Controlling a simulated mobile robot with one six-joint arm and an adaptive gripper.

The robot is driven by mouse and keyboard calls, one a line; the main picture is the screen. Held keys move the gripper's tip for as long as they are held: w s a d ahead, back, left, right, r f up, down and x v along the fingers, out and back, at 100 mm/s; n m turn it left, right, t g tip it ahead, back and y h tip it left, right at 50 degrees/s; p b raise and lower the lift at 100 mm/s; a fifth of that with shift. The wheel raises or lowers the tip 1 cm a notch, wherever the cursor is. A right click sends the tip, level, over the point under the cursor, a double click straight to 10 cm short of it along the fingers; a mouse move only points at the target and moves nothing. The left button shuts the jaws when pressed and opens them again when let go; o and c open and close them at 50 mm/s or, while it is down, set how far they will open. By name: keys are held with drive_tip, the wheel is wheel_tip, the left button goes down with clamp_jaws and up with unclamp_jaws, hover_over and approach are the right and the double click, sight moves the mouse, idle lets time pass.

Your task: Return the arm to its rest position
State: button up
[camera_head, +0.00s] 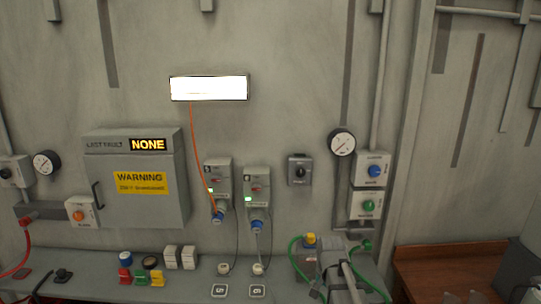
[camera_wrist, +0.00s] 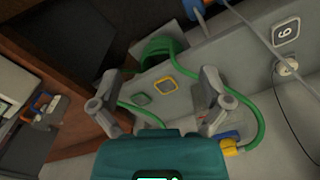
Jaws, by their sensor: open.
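My gripper (camera_wrist: 158,88) shows in the wrist view with its two grey fingers spread apart and nothing between them. Beyond the fingers are a grey ledge, a yellow-edged square (camera_wrist: 163,86) and a green hose (camera_wrist: 247,110). In the head view, part of my arm (camera_head: 343,273) shows at the lower right, in front of the ledge, beside the green hose (camera_head: 370,285). The fingertips cannot be made out clearly there.
A yellow-and-blue connector (camera_wrist: 231,146) lies close to the right finger. A brown wooden bench (camera_head: 450,268) stands at the right. Panel sockets with plugs (camera_head: 218,217), a fault box (camera_head: 138,180) and gauges (camera_head: 341,142) are on the wall. The ledge (camera_head: 190,290) has bare patches.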

drive_tip(key=s+f+n+b, duration=0.4)
drive_tip(key=s+f+n, duration=0.1)
drive_tip(key=s, duration=0.6)
drive_tip(key=shift+s+f+n, duration=0.3)
drive_tip(key=shift+s+n, duration=0.1)
drive_tip(key=shift+n, duration=0.2)
